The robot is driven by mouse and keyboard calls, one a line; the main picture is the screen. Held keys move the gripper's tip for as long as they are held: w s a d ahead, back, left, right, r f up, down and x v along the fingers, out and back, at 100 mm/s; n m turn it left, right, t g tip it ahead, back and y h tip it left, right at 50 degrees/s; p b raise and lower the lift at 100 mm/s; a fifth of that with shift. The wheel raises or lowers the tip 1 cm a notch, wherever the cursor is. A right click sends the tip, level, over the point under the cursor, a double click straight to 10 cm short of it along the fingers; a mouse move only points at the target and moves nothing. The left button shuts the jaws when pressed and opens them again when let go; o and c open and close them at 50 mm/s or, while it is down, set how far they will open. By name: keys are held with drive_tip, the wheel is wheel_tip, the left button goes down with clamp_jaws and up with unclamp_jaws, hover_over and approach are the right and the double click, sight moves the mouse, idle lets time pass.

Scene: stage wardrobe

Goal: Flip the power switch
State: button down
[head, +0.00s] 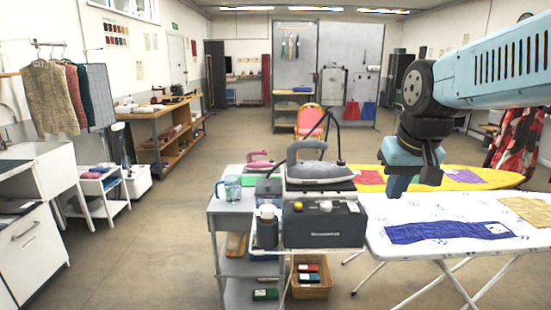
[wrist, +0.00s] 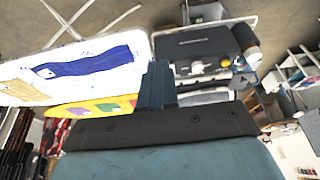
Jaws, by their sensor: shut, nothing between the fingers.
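The dark box-shaped iron station (head: 325,228) stands on the grey cart, with a grey iron (head: 318,172) resting above it at the back. Small controls (head: 325,206) sit on its top, one whitish and one yellow; I cannot tell which part is the power switch. My gripper (head: 397,188) points down, shut and empty, above the ironing boards to the right of the station. In the wrist view my gripper's fingers (wrist: 157,85) show beside the station (wrist: 205,43), apart from its controls.
A white ironing board (head: 455,215) with a blue cloth (head: 445,232) lies to the right, a yellow board (head: 470,178) behind it. The floor on the left is clear.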

drive_tip(key=s+f+t, duration=0.1)
drive_tip(key=s, duration=0.6)
drive_tip(key=shift+f, duration=0.25)
drive_tip(key=r+n+g, duration=0.2)
drive_tip(key=n+g, duration=0.3)
drive_tip(key=n, duration=1.3)
hover_over(354, 208)
drive_tip(key=shift+f, duration=0.1)
drive_tip(key=shift+s+f, duration=0.1)
wheel_tip(354, 208, down, 14)
drive_tip(key=shift+r, duration=0.1)
